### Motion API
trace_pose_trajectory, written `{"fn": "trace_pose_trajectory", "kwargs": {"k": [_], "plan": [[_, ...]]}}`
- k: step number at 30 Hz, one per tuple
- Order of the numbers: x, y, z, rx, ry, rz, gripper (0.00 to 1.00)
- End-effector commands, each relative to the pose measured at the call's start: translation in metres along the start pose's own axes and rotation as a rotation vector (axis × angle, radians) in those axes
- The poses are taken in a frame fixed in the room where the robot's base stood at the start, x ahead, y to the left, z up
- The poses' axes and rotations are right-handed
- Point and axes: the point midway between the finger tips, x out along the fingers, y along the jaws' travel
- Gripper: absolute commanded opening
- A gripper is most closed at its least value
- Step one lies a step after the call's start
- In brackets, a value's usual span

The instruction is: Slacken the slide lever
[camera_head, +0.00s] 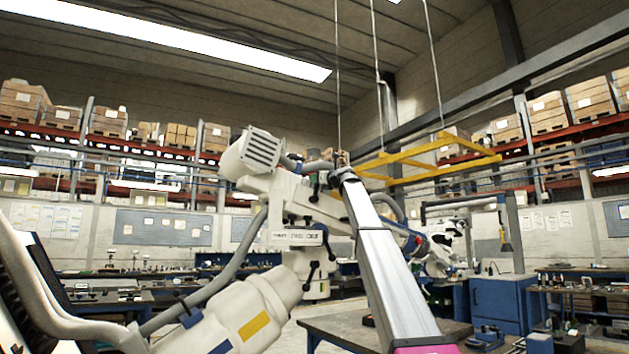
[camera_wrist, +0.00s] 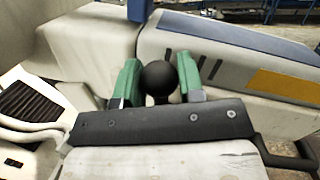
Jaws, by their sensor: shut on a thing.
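A round black knob (camera_wrist: 158,80), which looks like the end of the slide lever, sits between the green fingertips of my gripper (camera_wrist: 157,84). The fingers are closed on the knob from both sides. The lever's shaft is hidden behind the knob and my gripper's dark bracket. In the head view I cannot clearly make out my gripper.
A white section with a yellow panel (camera_head: 253,325) sits low in the head view. A yellow overhead frame (camera_head: 430,158) hangs behind. Workbenches, a blue cabinet (camera_head: 500,303) and box-loaded shelves stand farther back. A dark table (camera_head: 345,333) is at lower right.

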Motion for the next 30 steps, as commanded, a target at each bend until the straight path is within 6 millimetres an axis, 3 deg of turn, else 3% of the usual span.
{"fn": "trace_pose_trajectory", "kwargs": {"k": [9,25,26,27,28,30], "plan": [[-0.0021,-0.011,-0.0023,0.113,-0.013,-0.021,0.0],[-0.0024,-0.0126,-0.003,0.133,-0.014,-0.024,0.0],[-0.0024,-0.0127,-0.0031,0.133,-0.014,-0.024,0.42],[-0.0024,-0.0126,-0.0031,0.133,-0.014,-0.024,0.55],[-0.0024,-0.0126,-0.003,0.133,-0.014,-0.024,0.6],[-0.0024,-0.0123,-0.003,0.133,-0.014,-0.024,0.6]]}}
